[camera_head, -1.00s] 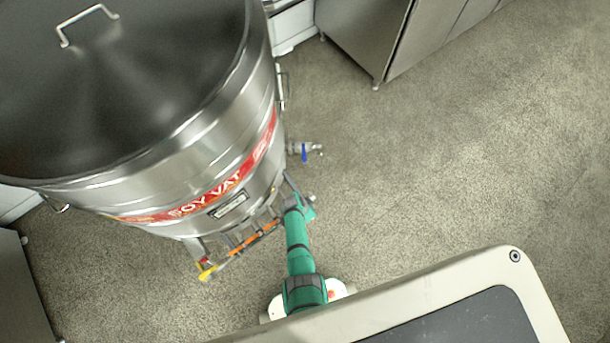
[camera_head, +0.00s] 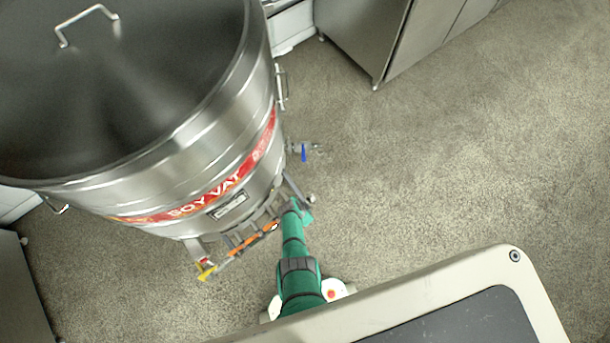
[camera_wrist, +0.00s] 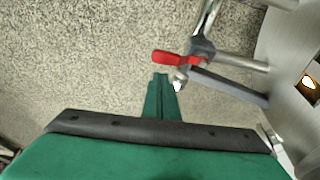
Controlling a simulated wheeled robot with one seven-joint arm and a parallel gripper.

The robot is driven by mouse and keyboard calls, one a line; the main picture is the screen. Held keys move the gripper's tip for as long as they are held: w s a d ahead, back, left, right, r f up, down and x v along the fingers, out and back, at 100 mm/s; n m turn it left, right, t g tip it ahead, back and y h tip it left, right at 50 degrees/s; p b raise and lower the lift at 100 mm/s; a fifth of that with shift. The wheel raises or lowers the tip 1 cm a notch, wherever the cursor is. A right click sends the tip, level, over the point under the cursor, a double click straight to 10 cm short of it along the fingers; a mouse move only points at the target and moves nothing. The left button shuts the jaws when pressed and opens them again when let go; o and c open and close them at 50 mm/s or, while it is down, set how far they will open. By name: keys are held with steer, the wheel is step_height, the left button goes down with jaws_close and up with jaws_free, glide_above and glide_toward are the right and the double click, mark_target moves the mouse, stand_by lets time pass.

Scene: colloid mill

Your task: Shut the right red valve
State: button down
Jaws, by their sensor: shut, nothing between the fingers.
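The red valve handle (camera_wrist: 176,57) shows in the wrist view, on a metal pipe fitting (camera_wrist: 203,50) at the vat's side. It lies just beyond the tip of my gripper (camera_wrist: 161,80), whose green fingers are together with nothing between them. I cannot tell whether the tip touches the handle. In the head view my green arm reaches up to the base of the soy vat (camera_head: 215,178), with my gripper (camera_head: 301,208) near the lower right of the vat. The red handle is not distinguishable there, where the arm and gripper cover part of the pipework.
A blue valve handle (camera_head: 304,153) sticks out of the vat's right side. A yellow handle (camera_head: 206,271) and an orange bar (camera_head: 252,240) are at the lower left pipework. A steel cabinet (camera_head: 375,35) stands at the top. The floor on the right is clear.

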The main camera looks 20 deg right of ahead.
steer(key=shift+s+a, duration=0.2)
steer(key=shift+a, duration=0.5)
